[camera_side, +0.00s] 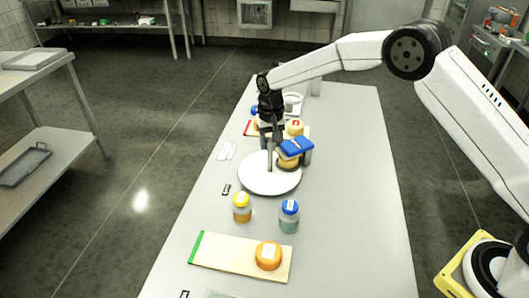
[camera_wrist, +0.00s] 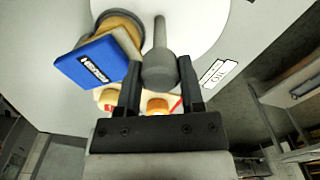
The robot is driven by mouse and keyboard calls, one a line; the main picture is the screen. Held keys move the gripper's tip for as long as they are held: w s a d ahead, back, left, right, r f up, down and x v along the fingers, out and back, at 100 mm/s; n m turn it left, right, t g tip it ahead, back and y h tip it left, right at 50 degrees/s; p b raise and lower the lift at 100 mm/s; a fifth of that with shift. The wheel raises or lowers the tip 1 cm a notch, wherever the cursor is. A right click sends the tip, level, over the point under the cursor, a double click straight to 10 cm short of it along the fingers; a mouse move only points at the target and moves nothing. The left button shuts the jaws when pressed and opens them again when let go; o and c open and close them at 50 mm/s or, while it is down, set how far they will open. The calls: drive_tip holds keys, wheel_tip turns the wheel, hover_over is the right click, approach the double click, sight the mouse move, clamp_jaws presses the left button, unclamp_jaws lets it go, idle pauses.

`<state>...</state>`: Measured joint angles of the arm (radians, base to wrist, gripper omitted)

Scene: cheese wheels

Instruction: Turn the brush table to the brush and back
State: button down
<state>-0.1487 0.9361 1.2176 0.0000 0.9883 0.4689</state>
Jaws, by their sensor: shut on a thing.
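The brush table (camera_side: 255,180) is a white round disc lying on the long grey table; part of it shows in the wrist view (camera_wrist: 185,25). A grey upright handle (camera_side: 270,158) with a rounded top rises from it. In the wrist view the handle (camera_wrist: 159,68) sits between the two black fingers of my gripper (camera_wrist: 159,84), which is shut on it. Whether bristles touch the cheese is hidden.
Toward the front stand a yellow-lidded jar (camera_side: 242,208) and a blue-lidded jar (camera_side: 289,217). A green-edged board (camera_side: 222,251) holds an orange cheese (camera_side: 268,256). Behind the disc, a red-edged board (camera_side: 249,128) holds cheese (camera_side: 294,127). The table's right side is clear.

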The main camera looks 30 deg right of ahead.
drive_tip(key=shift+m, duration=3.4)
drive_tip(key=shift+w+r+m, duration=0.1)
drive_tip(key=shift+m, duration=9.4)
drive_tip(key=shift+c, duration=1.1)
unclamp_jaws()
